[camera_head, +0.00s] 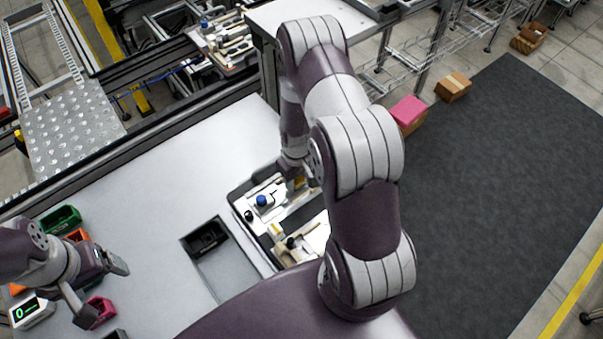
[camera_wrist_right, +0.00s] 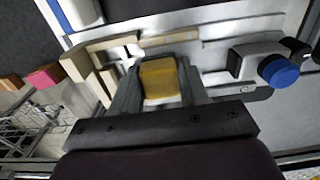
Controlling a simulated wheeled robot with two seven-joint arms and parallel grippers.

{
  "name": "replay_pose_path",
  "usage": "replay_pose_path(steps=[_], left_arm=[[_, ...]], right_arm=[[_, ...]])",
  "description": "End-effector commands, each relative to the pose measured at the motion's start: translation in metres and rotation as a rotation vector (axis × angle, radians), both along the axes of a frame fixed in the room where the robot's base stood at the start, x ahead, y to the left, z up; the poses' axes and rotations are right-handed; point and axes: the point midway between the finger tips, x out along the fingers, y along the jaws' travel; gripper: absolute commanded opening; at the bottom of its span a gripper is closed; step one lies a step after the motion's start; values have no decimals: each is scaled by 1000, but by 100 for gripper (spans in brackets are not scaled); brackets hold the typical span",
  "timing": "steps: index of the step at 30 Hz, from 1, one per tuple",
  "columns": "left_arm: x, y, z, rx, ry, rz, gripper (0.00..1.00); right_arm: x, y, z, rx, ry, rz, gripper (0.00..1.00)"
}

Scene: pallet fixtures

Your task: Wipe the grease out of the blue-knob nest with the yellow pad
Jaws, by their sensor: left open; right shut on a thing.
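My right gripper (camera_wrist_right: 160,88) is shut on the yellow pad (camera_wrist_right: 160,80), which shows between its fingers in the right wrist view. It is low over the fixture pallet (camera_head: 240,190); in the head view my own arm hides much of it. The blue knob (camera_head: 262,200) stands on the pallet, to the left of my right gripper in the head view. The blue knob (camera_wrist_right: 279,71) is right of the pad in the right wrist view. I cannot make out grease or whether the pad touches the nest. My left gripper (camera_head: 102,288) is open and empty at the left.
A second fixture (camera_head: 300,243) sits nearer on the pallet. A black bin (camera_head: 205,238) is set in the table. Green (camera_head: 60,219) and pink (camera_head: 101,310) bins and a digital display (camera_head: 30,313) are near my left gripper. The middle table (camera_head: 160,190) is clear.

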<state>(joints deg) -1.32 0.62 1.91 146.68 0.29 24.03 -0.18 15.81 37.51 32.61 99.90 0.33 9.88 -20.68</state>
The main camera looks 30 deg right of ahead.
Motion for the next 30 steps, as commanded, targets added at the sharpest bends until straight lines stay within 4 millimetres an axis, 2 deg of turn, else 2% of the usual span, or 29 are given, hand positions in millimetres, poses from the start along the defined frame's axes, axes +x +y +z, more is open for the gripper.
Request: replay_pose_path(steps=[3, 8, 16, 25, 30], left_arm=[[0, 0, 3, 0, 0, 0, 82], [0, 0, 3, 0, 0, 0, 82], [0, 0, 4, 0, 0, 0, 82], [0, 0, 6, 0, 0, 0, 82], [0, 0, 23, 0, 0, 0, 82]], right_arm=[[-1, 11, 2, 0, -1, 2, 20], [-1, 17, 1, 0, -1, 2, 20], [-3, 44, -2, 0, -1, 2, 20], [-3, 45, 0, 0, -1, 0, 20], [-3, 45, 19, 0, -1, 0, 20]])
